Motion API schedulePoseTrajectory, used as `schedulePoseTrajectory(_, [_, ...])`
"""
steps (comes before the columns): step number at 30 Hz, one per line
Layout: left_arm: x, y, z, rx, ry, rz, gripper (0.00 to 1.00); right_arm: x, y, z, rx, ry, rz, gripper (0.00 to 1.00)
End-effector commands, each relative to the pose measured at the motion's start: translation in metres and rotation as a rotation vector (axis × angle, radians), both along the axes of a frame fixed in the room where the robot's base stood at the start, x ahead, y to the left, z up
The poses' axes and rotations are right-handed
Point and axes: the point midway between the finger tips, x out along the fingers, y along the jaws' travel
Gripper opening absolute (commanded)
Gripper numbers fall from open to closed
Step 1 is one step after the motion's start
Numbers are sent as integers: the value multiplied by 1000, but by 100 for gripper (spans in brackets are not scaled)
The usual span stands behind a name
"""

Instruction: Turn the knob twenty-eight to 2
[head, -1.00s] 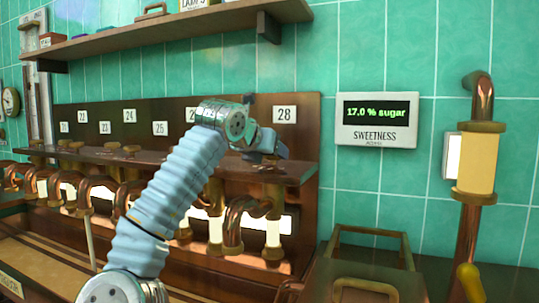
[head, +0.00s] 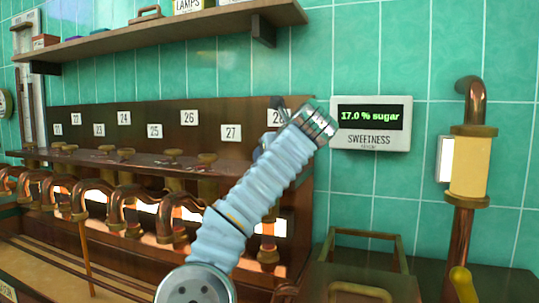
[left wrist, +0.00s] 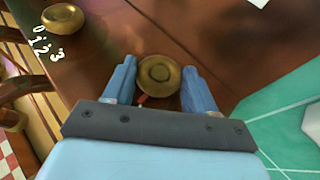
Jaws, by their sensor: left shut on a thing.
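The label 28 (head: 275,117) is on the wooden back panel, partly covered by my left arm. In the head view the knob below it is hidden behind that arm. In the left wrist view a round brass knob (left wrist: 159,74), knob twenty-eight, sits between the two blue fingers of my left gripper (left wrist: 159,82), which is shut on it. A small reddish mark shows at the knob's near edge; its dial numbers are hidden, so I cannot read its setting. The sweetness display (head: 371,117) reads 17.0 % sugar. My right gripper is out of view.
A neighbouring brass knob (left wrist: 63,18) has the numbers 0 to 3 beside it. Several more knobs line the wooden ledge (head: 100,160), with copper pipes below. A shelf (head: 160,32) runs above. A copper pipe with a sight glass (head: 470,167) stands at right.

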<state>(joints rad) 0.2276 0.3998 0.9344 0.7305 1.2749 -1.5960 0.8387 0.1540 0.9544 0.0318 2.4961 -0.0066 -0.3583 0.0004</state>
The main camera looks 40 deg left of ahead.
Motion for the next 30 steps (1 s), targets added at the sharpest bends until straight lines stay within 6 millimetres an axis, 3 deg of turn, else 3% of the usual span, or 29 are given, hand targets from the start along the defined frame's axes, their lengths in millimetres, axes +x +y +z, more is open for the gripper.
schedulePoseTrajectory(23, [2, 0, -1, -1, 1, 111, 26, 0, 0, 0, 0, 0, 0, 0])
schedulePoseTrajectory(24, [2, 0, -1, 0, 2, 111, 58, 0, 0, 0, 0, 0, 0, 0])
schedulePoseTrajectory(29, [2, 0, -1, 0, 1, 110, 82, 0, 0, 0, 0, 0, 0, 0])
schedulePoseTrajectory(30, [2, 0, -1, 0, 1, 110, 82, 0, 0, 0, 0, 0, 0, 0])
